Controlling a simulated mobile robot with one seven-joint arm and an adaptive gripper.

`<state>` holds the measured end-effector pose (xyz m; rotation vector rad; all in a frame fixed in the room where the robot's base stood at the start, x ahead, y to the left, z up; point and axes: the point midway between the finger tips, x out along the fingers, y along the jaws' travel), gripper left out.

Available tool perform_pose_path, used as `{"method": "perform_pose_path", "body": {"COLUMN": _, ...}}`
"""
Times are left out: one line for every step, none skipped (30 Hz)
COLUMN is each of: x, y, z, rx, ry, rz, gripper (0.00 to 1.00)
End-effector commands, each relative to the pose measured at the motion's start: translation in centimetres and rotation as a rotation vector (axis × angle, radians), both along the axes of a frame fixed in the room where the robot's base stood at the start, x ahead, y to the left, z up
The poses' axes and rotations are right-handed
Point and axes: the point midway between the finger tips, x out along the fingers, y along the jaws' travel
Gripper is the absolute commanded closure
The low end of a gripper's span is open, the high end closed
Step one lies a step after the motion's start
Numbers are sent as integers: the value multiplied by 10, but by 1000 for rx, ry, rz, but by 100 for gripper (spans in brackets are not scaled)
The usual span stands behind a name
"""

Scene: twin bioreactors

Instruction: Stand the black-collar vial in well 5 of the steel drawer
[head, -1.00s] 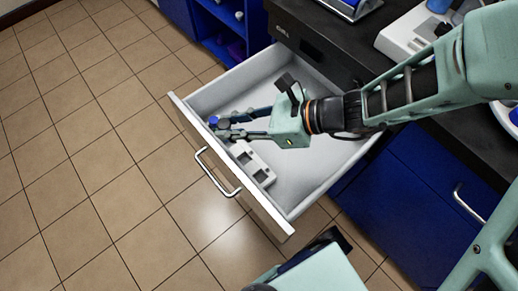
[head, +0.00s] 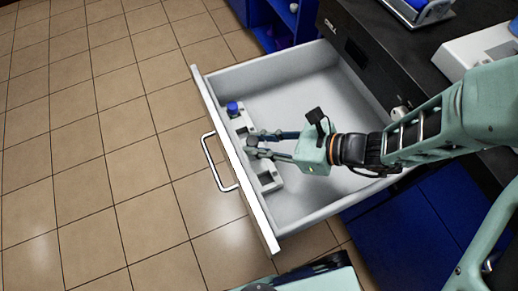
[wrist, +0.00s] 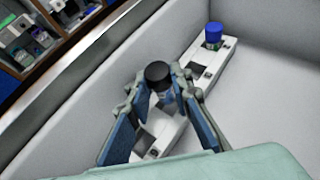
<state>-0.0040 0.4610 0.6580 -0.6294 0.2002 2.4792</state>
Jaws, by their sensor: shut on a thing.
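My gripper (head: 252,146) is inside the open steel drawer (head: 205,92), over the white well rack (head: 246,122) along the drawer's front wall. In the wrist view my gripper (wrist: 163,92) is shut on the black-collar vial (wrist: 158,72), which looks roughly upright between the fingertips. Its lower part is hidden by the fingers, so I cannot tell whether it is above a well or in one. The rack's near part (wrist: 176,136) shows square wells below the fingers. No well numbers are readable.
A blue-capped vial (head: 233,107) stands in the rack's far end, beyond my gripper. The rest of the drawer floor is bare. The drawer walls surround my gripper, and a dark countertop (head: 350,75) lies to the right.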

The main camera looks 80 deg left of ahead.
Motion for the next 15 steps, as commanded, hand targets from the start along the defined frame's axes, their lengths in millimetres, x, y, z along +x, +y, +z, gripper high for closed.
{"method": "perform_pose_path", "body": {"x": 0, "y": 0, "z": -5, "rx": -1, "ry": 0, "rz": 0, "gripper": 100}}
{"method": "perform_pose_path", "body": {"x": 0, "y": 0, "z": -8, "rx": -1, "ry": 0, "rz": 0, "gripper": 100}}
{"method": "perform_pose_path", "body": {"x": 0, "y": 0, "z": -14, "rx": -1, "ry": -1, "rz": -1, "gripper": 100}}
{"method": "perform_pose_path", "body": {"x": 0, "y": 0, "z": -19, "rx": -2, "ry": 0, "rz": -2, "gripper": 100}}
{"method": "perform_pose_path", "body": {"x": 0, "y": 0, "z": -24, "rx": -3, "ry": 1, "rz": -1, "gripper": 100}}
{"method": "perform_pose_path", "body": {"x": 0, "y": 0, "z": -30, "rx": -3, "ry": 0, "rz": 1, "gripper": 100}}
{"method": "perform_pose_path", "body": {"x": 0, "y": 0, "z": -34, "rx": -2, "ry": -1, "rz": 0, "gripper": 100}}
{"method": "perform_pose_path", "body": {"x": 0, "y": 0, "z": -37, "rx": -2, "ry": -1, "rz": 0, "gripper": 100}}
{"method": "perform_pose_path", "body": {"x": 0, "y": 0, "z": -39, "rx": -1, "ry": -1, "rz": -1, "gripper": 100}}
{"method": "perform_pose_path", "body": {"x": 1, "y": 0, "z": -38, "rx": -1, "ry": -1, "rz": -1, "gripper": 100}}
{"method": "perform_pose_path", "body": {"x": 1, "y": 0, "z": -38, "rx": -1, "ry": -1, "rz": -2, "gripper": 100}}
{"method": "perform_pose_path", "body": {"x": 1, "y": 0, "z": -37, "rx": 0, "ry": -1, "rz": -2, "gripper": 100}}
{"method": "perform_pose_path", "body": {"x": 1, "y": 0, "z": -37, "rx": 0, "ry": -1, "rz": -2, "gripper": 100}}
{"method": "perform_pose_path", "body": {"x": 1, "y": 0, "z": -36, "rx": 0, "ry": -1, "rz": -2, "gripper": 100}}
{"method": "perform_pose_path", "body": {"x": 1, "y": 0, "z": -36, "rx": 0, "ry": -1, "rz": -2, "gripper": 100}}
